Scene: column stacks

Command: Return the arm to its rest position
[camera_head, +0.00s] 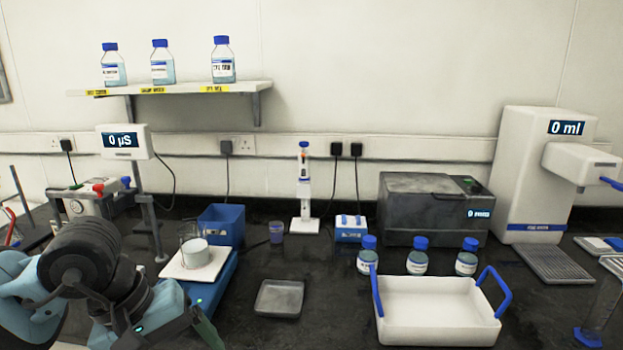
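My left arm fills the lower left corner, with teal and black links. The end of my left gripper (204,326) shows at the bottom edge, partly cut off and seen from behind. I cannot tell whether its fingers are open or shut, and I see nothing held in it. It is in front of the blue stirrer-like base (222,277), whose white plate (179,267) carries a glass beaker (197,252). My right gripper is not in view.
A grey weighing tray (279,298) lies right of the arm. A white crate with blue handles (437,331) stands further right, with three blue-capped bottles (417,262) behind it. A blue bin (221,226) stands behind the beaker. Dark bench shows between tray and crate.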

